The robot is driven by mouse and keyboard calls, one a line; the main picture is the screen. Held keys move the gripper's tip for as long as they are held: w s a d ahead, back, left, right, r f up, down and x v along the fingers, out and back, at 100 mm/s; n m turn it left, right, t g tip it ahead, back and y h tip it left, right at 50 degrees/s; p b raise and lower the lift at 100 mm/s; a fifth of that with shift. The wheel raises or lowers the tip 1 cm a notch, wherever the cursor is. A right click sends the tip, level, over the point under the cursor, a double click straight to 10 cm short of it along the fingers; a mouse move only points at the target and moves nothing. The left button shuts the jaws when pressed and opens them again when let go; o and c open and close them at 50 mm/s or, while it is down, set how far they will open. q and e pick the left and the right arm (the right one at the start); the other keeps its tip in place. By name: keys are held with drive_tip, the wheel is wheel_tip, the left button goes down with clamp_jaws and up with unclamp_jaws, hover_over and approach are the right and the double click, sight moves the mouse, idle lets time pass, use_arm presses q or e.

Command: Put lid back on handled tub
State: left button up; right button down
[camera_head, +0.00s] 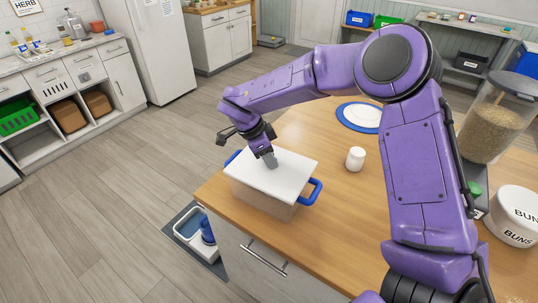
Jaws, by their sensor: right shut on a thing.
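The handled tub (258,196) stands near the left corner of the wooden counter. It has see-through walls and blue handles at its two ends. The white lid (287,176) lies flat over the tub's top; I cannot tell whether it is fully seated. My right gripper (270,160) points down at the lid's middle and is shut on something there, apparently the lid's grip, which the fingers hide. My left gripper is not in view.
A small white jar (355,159) stands right of the tub. Behind it lies a blue-rimmed plate (361,116). A kibble container (489,125) and a white "BUNS" tub (513,217) stand at the right. Bare wooden counter (335,235) lies in front of the jar.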

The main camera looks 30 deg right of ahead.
drive_tip(key=shift+c, duration=1.1)
unclamp_jaws()
wheel_tip(320, 180, up, 5)
drive_tip(key=p, duration=0.5)
drive_tip(key=shift+f, duration=0.1)
drive_tip(key=shift+r, duration=1.1)
drive_tip(key=shift+c, duration=0.4)
clamp_jaws()
drive_tip(key=shift+f, duration=0.15)
